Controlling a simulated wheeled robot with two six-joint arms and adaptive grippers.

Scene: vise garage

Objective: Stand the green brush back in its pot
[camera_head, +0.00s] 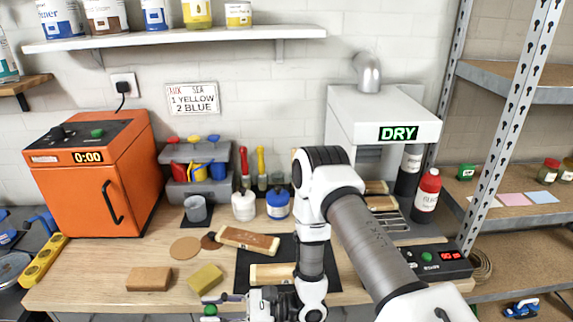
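My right arm crosses the bench from the lower right. My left gripper is not in view.
An orange oven (88,172) stands left, and a grey DRY machine (384,110) stands back right. Wooden blocks, including a brown one (149,279), lie on the bench beside a dark mat (245,257). A red bottle (427,192) stands right.

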